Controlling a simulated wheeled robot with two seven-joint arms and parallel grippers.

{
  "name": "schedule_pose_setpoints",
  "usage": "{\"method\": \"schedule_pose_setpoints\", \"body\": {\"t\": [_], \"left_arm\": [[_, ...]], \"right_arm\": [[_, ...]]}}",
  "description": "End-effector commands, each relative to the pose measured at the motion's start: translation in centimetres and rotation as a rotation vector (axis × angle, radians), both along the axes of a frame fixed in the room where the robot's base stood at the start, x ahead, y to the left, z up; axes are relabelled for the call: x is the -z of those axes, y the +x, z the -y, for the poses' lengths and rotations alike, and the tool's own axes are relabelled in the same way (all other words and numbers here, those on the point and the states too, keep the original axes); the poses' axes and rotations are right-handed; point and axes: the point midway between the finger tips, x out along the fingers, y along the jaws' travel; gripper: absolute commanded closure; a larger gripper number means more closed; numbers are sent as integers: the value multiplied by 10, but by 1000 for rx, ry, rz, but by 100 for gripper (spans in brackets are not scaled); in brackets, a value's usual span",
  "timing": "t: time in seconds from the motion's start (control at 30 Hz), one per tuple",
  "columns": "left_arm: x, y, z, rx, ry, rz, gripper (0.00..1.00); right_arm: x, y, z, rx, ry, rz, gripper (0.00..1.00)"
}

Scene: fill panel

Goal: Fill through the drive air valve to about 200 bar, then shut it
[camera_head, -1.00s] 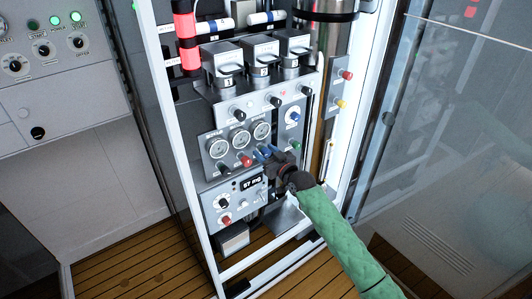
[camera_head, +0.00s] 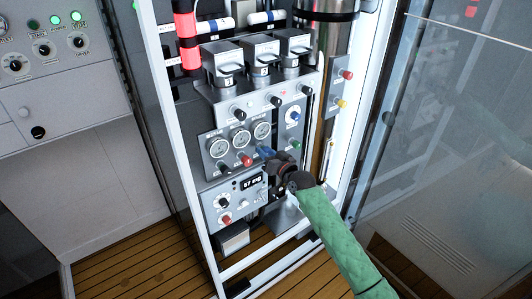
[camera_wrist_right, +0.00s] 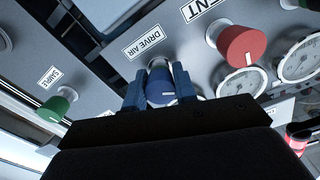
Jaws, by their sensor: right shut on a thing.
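The drive air valve has a blue knob (camera_wrist_right: 161,88) with a white line on its face, below a "DRIVE AIR" label (camera_wrist_right: 145,40) in the right wrist view. My right gripper (camera_wrist_right: 160,92) has its blue fingers on both sides of this knob, shut on it. In the head view the right gripper (camera_head: 267,153) is at the panel's lower right, and it hides the knob. Round gauges (camera_head: 240,139) sit just up and left of it; their needles are too small to read. A digital display (camera_head: 251,183) is below, its text unclear. My left gripper is out of view.
A red knob (camera_wrist_right: 241,44) under a label ending in "ENT" and a green "SAMPLE" knob (camera_wrist_right: 56,107) flank the blue one. A white cabinet frame post (camera_head: 180,150) stands left of the panel. A glass door (camera_head: 440,150) is at right.

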Motion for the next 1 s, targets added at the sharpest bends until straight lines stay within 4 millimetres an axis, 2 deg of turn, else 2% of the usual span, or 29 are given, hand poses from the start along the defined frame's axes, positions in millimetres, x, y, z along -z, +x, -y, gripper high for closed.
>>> {"method": "schedule_pose_setpoints", "body": {"t": [0.27, 0.6, 1.0], "left_arm": [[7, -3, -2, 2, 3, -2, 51], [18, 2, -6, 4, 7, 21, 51], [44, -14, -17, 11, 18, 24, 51]], "right_arm": [[-1, 0, 0, 2, 217, -154, 94], [-3, 0, 0, 2, 478, -345, 94], [-3, 0, 1, 2, 739, -535, 94]]}}
